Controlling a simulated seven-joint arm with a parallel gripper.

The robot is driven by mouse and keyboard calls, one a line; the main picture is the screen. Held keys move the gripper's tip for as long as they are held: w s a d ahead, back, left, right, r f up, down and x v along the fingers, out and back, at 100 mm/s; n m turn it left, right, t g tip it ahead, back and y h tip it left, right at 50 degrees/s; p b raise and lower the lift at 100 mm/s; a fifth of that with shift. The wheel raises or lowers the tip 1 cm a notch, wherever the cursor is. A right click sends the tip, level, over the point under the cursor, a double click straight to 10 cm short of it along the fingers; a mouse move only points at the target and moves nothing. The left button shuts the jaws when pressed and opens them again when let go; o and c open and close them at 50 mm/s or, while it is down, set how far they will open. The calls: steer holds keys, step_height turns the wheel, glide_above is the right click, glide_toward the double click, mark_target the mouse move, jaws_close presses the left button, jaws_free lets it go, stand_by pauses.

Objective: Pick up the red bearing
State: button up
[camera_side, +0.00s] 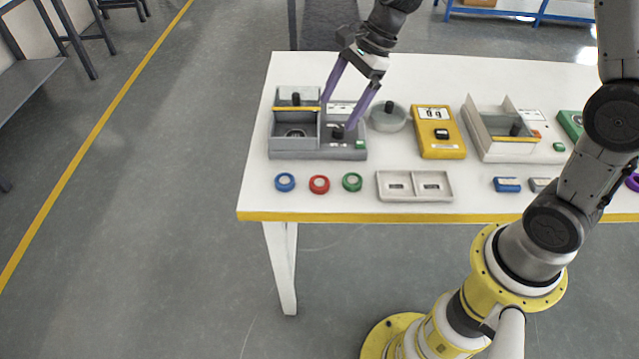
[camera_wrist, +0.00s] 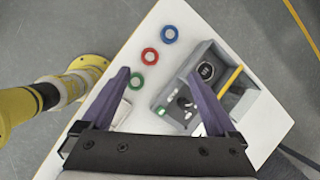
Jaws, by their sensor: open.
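The red bearing (camera_side: 319,184) is a ring lying flat on the white table near its front edge, between a blue ring (camera_side: 285,182) and a green ring (camera_side: 352,182). In the wrist view the red bearing (camera_wrist: 150,56) lies beyond the fingertips, in the middle of the row. My gripper (camera_side: 342,115) has two long purple fingers, spread open and empty. It is above the grey machine (camera_side: 315,152) at the table's left, behind the row of rings. In the wrist view my gripper (camera_wrist: 158,80) is open, with the green ring near its left finger. The red bearing is not hidden.
A pale two-slot tray (camera_side: 414,198) lies right of the green ring. A round grey dish (camera_side: 388,120), a yellow device (camera_side: 438,132) and a beige open box (camera_side: 500,152) stand farther right. The tabletop left of the blue ring is clear.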

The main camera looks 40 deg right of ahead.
steer(key=g, duration=0.1)
glide_toward(321, 182)
steer(key=shift+w+a+f+m, duration=0.3)
steer(key=shift+w+a+f, duration=0.2)
steer(key=shift+a+f, duration=0.3)
steer(key=shift+s+d+f+x, duration=0.1)
steer(key=shift+d+x, duration=0.05)
steer(key=shift+x, duration=0.85)
steer(key=shift+s+d+f+x, duration=0.1)
steer(key=shift+d+x, duration=0.05)
steer(key=shift+x, duration=0.9)
steer(key=shift+s+d+x, duration=0.1)
steer(key=shift+d+x, duration=0.05)
steer(key=shift+x, duration=0.85)
jaws_close()
